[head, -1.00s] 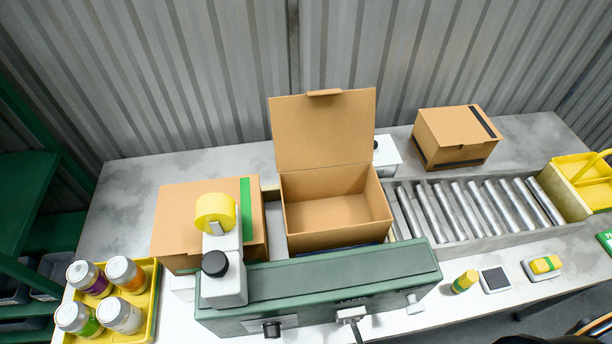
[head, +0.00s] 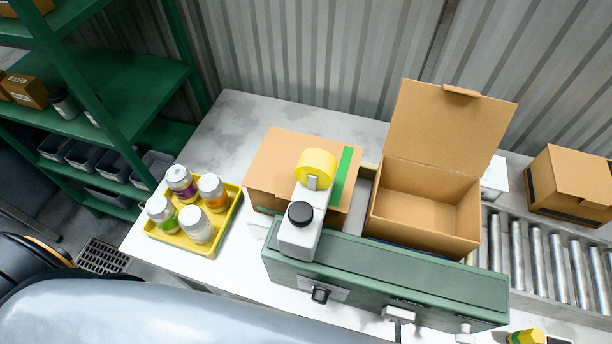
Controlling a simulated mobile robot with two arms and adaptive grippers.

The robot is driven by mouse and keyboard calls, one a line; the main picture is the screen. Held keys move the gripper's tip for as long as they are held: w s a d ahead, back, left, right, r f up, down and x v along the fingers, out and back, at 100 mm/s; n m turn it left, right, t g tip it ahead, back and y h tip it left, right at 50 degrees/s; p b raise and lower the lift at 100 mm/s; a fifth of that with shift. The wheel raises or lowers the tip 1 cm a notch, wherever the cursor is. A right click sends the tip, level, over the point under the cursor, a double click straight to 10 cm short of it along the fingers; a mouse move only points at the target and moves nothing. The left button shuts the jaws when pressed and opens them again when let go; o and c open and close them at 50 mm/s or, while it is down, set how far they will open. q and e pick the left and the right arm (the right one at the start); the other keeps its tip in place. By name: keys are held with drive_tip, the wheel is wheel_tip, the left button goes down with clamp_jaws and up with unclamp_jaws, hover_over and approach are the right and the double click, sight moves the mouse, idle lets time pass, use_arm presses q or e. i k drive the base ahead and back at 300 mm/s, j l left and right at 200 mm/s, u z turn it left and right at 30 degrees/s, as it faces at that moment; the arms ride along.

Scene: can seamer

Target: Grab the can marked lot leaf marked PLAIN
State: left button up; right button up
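One has a purple band (head: 181,184), one an orange band (head: 213,194), one a green band (head: 161,215). The front right jar (head: 196,226) looks white to grey with no coloured band. Their lettering is too small to read, so I cannot tell which is marked PLAIN. Neither of my grippers is in view; smooth grey and dark parts, likely my own arm, fill the lower left.
A green machine (head: 385,272) with a yellow tape roll (head: 316,167) stands right of the tray, before a closed carton (head: 275,165) and an open carton (head: 425,207). A roller conveyor (head: 555,262) runs right. Green shelves (head: 110,85) stand at left.

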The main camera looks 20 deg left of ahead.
sight(193, 219)
drive_tip(key=k+j+u, duration=0.1)
drive_tip(key=u, duration=0.25)
drive_tip(key=j+u, duration=0.3)
drive_tip(key=k+j+u, duration=0.1)
drive_tip(key=j+u, duration=0.25)
